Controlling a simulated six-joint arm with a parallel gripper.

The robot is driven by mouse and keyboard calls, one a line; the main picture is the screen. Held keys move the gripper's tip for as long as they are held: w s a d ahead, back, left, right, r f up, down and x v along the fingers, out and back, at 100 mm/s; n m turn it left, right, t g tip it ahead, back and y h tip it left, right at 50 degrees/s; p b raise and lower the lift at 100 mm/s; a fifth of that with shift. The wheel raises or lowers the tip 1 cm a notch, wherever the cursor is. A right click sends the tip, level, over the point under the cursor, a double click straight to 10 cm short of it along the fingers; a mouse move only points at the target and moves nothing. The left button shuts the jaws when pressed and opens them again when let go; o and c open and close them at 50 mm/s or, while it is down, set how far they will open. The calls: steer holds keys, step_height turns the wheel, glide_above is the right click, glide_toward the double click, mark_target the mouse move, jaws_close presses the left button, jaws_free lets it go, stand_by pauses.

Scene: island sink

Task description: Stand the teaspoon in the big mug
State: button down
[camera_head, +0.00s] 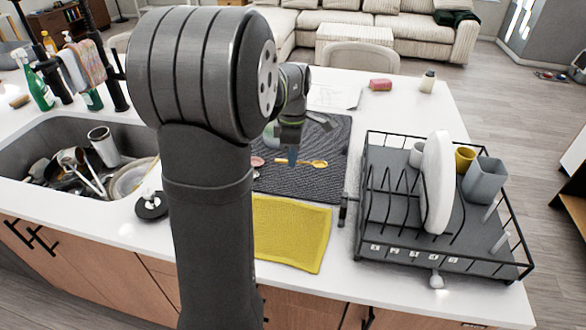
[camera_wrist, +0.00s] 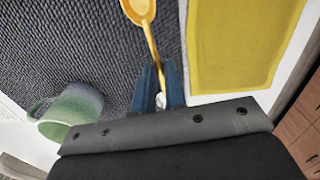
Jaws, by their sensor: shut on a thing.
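A golden-yellow teaspoon (camera_head: 318,163) is at the dark drying mat; its bowl and handle (camera_wrist: 150,35) show in the wrist view. My gripper (camera_head: 291,156) is shut on the spoon's handle, with its blue fingers (camera_wrist: 160,78) on either side. Whether the spoon touches the mat or is just above it, I cannot tell. A green and grey mug (camera_wrist: 72,110) with a handle stands beside the gripper on the left in the wrist view. In the head view only a green part of it (camera_head: 270,136) shows next to my arm.
The dark mat (camera_head: 325,185) lies under the gripper, with a yellow cloth (camera_head: 290,235) in front. A dish rack (camera_head: 390,240) with a white plate and cups stands on the right. The sink (camera_head: 40,140) on the left holds dishes. A pink thing (camera_head: 257,161) lies beside my arm.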

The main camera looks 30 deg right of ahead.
steer(key=w+a+r+m+t+y, duration=0.1)
steer(key=w+r+m+t+y, duration=0.2)
steer(key=w, duration=0.4)
steer(key=w+a+r+m+t+y, duration=0.1)
steer(key=w+a+r+t+y, duration=0.1)
steer(key=w+r+t, duration=0.35)
steer(key=w+d+r+m+t+h, duration=0.5)
steer(key=w+d+r+m+t, duration=0.15)
steer(key=d+t, duration=0.35)
step_height(320, 180, down, 13)
steer(key=shift+s+r, duration=0.15)
steer(key=shift+s, duration=0.1)
stand_by(0.7)
steer(key=shift+n+g, duration=0.25)
steer(key=c, duration=1.4)
jaws_free()
